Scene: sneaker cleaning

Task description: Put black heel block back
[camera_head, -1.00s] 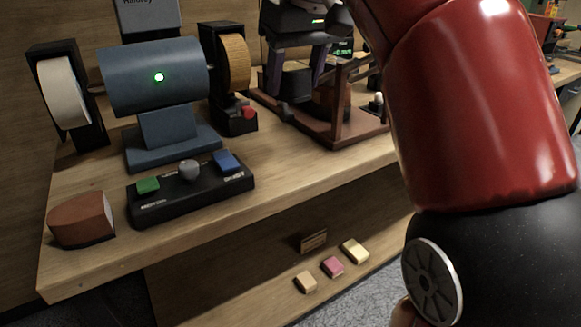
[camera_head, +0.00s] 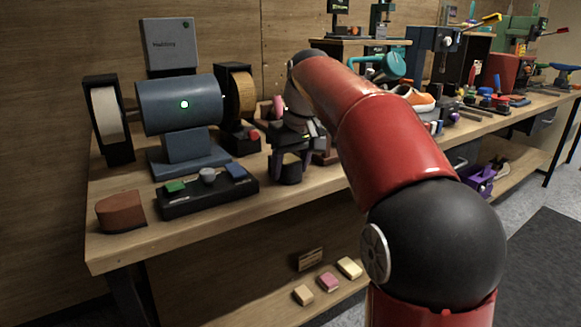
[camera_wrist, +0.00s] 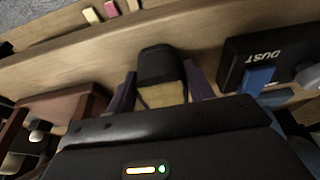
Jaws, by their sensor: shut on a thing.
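The black heel block (camera_wrist: 158,66) sits between the two purple fingers of my gripper (camera_wrist: 160,85) in the wrist view. It has a dark top and a tan face. My gripper is shut on it. In the head view my gripper (camera_head: 289,160) is above the bench near its front edge, right of the black control box, with the black block (camera_head: 288,174) at its lower end. I cannot tell whether the block touches the bench top. A brown heel block (camera_head: 120,212) rests at the bench's left front corner.
A blue buffing machine (camera_head: 180,105) stands behind the control box (camera_head: 205,187). A wooden rack (camera_wrist: 62,108) is beside my gripper. Several small blocks (camera_head: 328,282) lie on the lower shelf. Bare bench top (camera_head: 165,228) shows along the front edge. Other tools crowd the right.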

